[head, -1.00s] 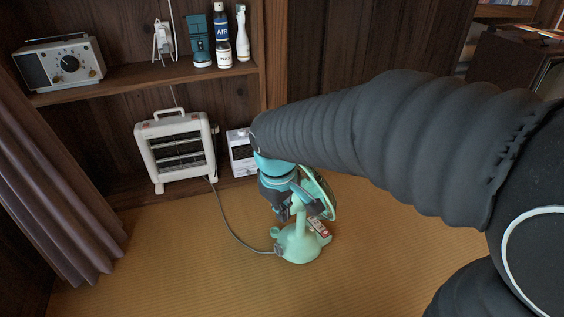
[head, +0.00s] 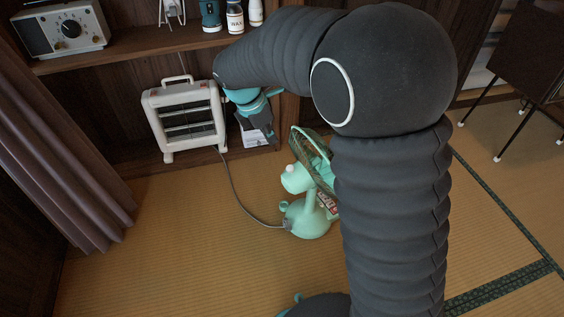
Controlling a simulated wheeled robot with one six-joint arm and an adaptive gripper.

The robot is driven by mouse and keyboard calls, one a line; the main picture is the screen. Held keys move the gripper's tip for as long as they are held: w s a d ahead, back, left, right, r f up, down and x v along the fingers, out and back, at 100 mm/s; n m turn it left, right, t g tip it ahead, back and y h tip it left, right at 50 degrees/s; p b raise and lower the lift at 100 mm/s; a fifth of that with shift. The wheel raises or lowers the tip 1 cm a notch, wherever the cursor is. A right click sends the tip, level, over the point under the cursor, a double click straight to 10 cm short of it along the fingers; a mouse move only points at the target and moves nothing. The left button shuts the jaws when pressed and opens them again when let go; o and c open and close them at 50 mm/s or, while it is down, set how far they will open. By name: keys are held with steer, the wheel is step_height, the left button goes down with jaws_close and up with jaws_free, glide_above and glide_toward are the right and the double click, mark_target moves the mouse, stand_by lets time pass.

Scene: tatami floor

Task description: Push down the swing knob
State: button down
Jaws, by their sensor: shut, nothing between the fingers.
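A mint-green fan (head: 307,222) stands on the tatami in the middle of the head view. Its round cage (head: 312,153) faces away to the upper right, and the motor housing (head: 297,182) points toward me. A small pale knob (head: 290,168) shows on the housing; whether it is up or down is too small to tell. My gripper (head: 270,138) is shut and empty, above and to the left of the fan, apart from it. My arm hides part of the fan's right side.
A white heater (head: 188,122) stands behind to the left, with a cord (head: 235,195) running to the fan base. A shelf (head: 130,50) holds a radio (head: 62,30) and bottles. Open tatami lies in front.

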steer(key=shift+w+d, duration=0.15)
steer(key=shift+d, duration=0.2)
steer(key=b, duration=0.3)
glide_toward(290, 169)
steer(key=x, duration=0.7)
